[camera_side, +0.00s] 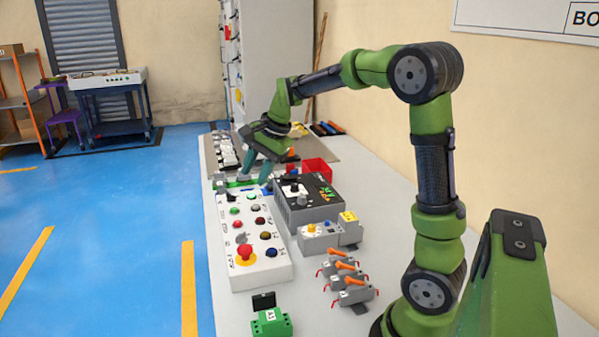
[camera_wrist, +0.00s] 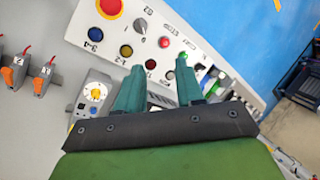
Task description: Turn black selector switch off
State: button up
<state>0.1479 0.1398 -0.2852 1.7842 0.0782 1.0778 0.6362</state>
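The white control panel (camera_side: 262,270) lies on the table with several coloured buttons and a red mushroom button. A small black selector knob (camera_side: 231,197) sits at its far end in the side view. I cannot read its position. A grey selector knob (camera_side: 241,238) is nearer the mushroom button, and also shows in the wrist view (camera_wrist: 140,27). My gripper (camera_side: 257,168) has teal fingers, is open and empty, and hangs above and beyond the panel's far end. In the wrist view the fingers (camera_wrist: 160,68) stand apart and cover part of the panel's far end.
A grey box with a black top (camera_side: 322,190) stands right of the panel. A small grey box with a yellow knob (camera_side: 312,229) and several orange-lever connectors (camera_side: 345,266) lie nearer. A red bin (camera_side: 318,168) is behind. A green block (camera_side: 270,322) is in front.

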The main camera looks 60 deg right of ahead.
aim_at(233, 195)
jog(key=w+d+m+h, duration=0.1)
jog(key=w+d+m, duration=1.1)
jog(key=m, duration=0.6)
jog(key=x, duration=1.7)
jog(key=shift+s+a+f, duration=0.1)
jog(key=shift+s+f, duration=0.15)
jog(key=shift+s, duration=0.05)
grip_shut()
